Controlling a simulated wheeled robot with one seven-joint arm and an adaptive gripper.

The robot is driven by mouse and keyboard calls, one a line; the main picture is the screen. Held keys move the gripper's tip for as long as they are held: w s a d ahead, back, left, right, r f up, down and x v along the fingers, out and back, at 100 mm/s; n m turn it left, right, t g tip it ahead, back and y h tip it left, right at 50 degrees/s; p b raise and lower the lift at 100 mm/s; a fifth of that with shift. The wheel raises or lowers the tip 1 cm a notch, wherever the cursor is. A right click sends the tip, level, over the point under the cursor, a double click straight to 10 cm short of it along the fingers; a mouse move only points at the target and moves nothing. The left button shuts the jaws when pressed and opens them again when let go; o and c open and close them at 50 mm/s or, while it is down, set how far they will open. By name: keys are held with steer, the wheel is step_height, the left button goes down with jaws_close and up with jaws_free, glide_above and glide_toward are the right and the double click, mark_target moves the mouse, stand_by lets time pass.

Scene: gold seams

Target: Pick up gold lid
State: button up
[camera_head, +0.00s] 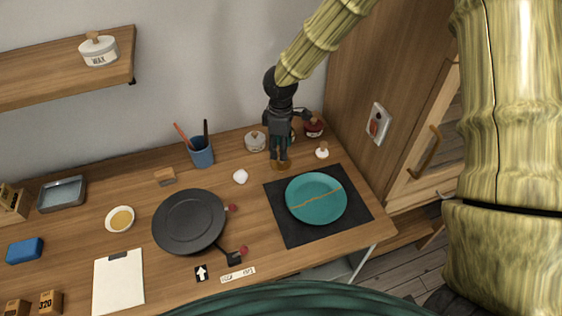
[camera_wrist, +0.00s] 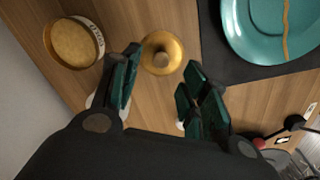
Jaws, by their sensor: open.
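The lid lies beyond the fingertips, about in line with the gap. I cannot tell how high the fingers are above it.
An open jar (camera_wrist: 75,43) with a golden inside stands near the lid. A teal plate with a gold seam (camera_head: 316,199) lies on a black mat (camera_head: 283,228).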

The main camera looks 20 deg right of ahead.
steer(key=shift+s+f+p, duration=0.1)
steer(key=shift+f+p, duration=0.85)
steer(key=shift+f, duration=1.5)
steer(key=c, duration=0.9)
